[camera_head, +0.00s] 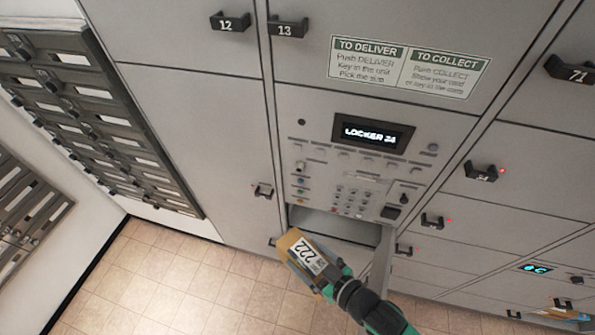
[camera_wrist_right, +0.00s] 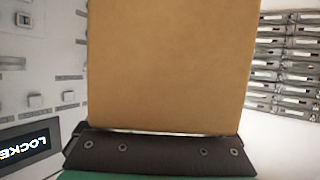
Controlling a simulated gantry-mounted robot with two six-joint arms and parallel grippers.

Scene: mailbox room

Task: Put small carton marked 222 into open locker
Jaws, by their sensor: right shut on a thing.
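The small carton (camera_head: 306,256) is brown with a white label reading 222. My right gripper (camera_head: 331,285) is shut on it and holds it in front of the open locker (camera_head: 335,226). The locker is a low compartment below the keypad panel, and its door (camera_head: 381,262) stands swung out on the right. The carton is just below and left of the opening in the head view; I cannot tell its exact distance from it. In the right wrist view the carton (camera_wrist_right: 170,65) fills the middle, above the dark gripper edge (camera_wrist_right: 160,148). My left gripper is not in view.
A control panel (camera_head: 362,165) with a screen reading LOCKER 34 sits above the opening. Closed lockers with dark handles (camera_head: 480,172) stand on the right. Mail slots (camera_head: 95,115) line the left wall. The tiled floor (camera_head: 170,275) is clear at lower left.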

